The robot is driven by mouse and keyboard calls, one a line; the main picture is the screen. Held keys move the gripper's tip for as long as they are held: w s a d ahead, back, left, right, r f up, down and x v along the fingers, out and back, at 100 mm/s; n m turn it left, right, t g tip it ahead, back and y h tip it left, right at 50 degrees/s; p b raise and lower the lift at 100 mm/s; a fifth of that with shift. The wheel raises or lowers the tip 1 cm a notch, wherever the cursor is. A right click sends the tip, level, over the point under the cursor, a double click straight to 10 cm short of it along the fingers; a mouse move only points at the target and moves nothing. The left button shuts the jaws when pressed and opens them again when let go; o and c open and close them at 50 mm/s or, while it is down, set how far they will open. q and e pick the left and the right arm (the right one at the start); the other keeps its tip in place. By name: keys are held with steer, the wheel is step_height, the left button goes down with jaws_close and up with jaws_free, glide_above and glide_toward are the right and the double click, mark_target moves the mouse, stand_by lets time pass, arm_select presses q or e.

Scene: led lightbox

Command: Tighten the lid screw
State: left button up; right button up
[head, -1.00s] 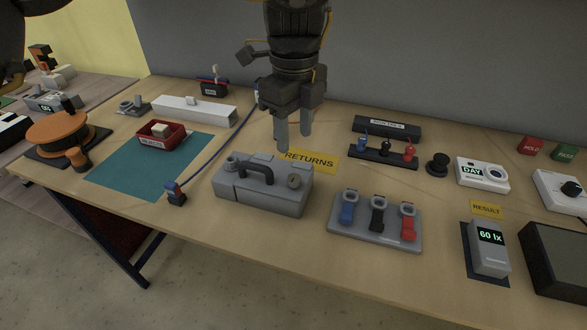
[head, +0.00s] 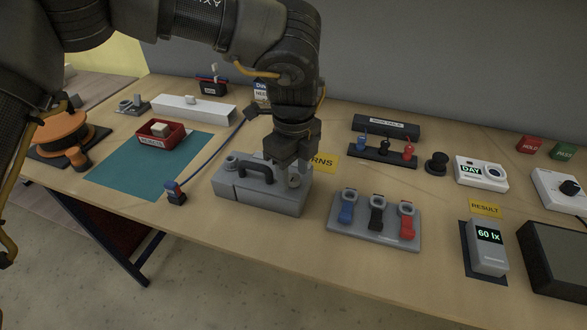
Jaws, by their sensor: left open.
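The grey box (head: 262,196) with a dark carry handle (head: 256,166) sits near the front middle of the table. A round screw head (head: 294,181) is on the right part of its lid. My left gripper (head: 291,179) points down over that right part, with its fingertips at the screw, one on either side as far as I can see. The fingers are open and partly hide the screw. I cannot tell whether they touch it. My right gripper is not in view.
Right of the box is a grey holder (head: 345,230) with blue, black and red clips. A blue cable (head: 213,150) runs left of the box. A teal mat (head: 118,181) with a red tray (head: 172,142) lies further left.

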arm_select(q)
steer(key=shift+f, duration=0.1)
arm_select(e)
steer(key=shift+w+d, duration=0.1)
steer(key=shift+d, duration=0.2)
arm_select(q)
steer(key=shift+c, duration=0.7)
steer(key=c, duration=0.8)
steer(key=shift+c, duration=0.2)
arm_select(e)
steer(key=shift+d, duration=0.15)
